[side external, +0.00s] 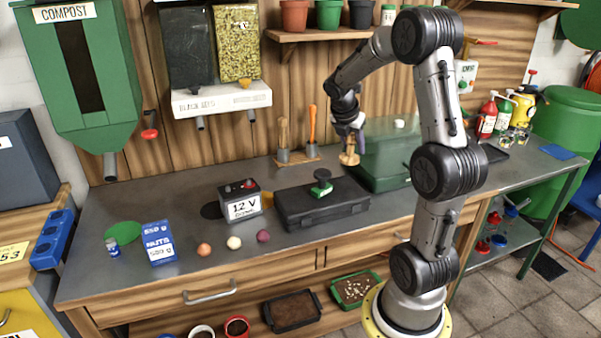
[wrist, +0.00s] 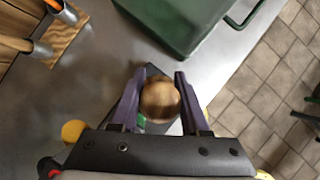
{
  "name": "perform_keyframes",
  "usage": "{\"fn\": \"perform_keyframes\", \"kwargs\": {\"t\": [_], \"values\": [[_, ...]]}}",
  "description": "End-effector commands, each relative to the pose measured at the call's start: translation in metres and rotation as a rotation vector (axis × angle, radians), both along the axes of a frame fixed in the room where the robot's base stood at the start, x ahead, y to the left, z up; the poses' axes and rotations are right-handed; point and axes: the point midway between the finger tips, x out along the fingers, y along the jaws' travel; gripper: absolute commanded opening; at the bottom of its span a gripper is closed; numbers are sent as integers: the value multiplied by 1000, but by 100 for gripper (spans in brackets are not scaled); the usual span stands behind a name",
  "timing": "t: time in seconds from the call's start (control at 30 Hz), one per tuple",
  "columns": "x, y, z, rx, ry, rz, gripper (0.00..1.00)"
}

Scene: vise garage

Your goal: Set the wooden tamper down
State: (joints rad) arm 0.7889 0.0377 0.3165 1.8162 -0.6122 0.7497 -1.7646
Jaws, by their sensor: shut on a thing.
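The wooden tamper (side external: 349,155) hangs below my gripper (side external: 350,132) in the side external view, behind the black case and left of the green box. In the wrist view the tamper's round top (wrist: 160,100) sits between the two purple fingers of my gripper (wrist: 160,92), which are shut on it. Its lower part is hidden in the wrist view. I cannot tell for sure whether its base touches the bench (side external: 180,255).
The green box (side external: 385,165) is close on the right. A wooden tool holder (side external: 297,157) with upright tools stands to the left. Bare bench lies between.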

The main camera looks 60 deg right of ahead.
Motion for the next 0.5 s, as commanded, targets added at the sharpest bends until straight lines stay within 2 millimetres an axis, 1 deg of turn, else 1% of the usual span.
{"fn": "perform_keyframes", "kwargs": {"t": [0.13,0.27,0.37,0.47,0.5], "values": [[24,11,7,1,-9,-90,0],[53,30,11,-1,-10,-119,0],[82,52,14,-3,-9,-122,0],[114,83,15,-6,-8,-104,0],[128,97,16,-8,-8,-91,0]]}}
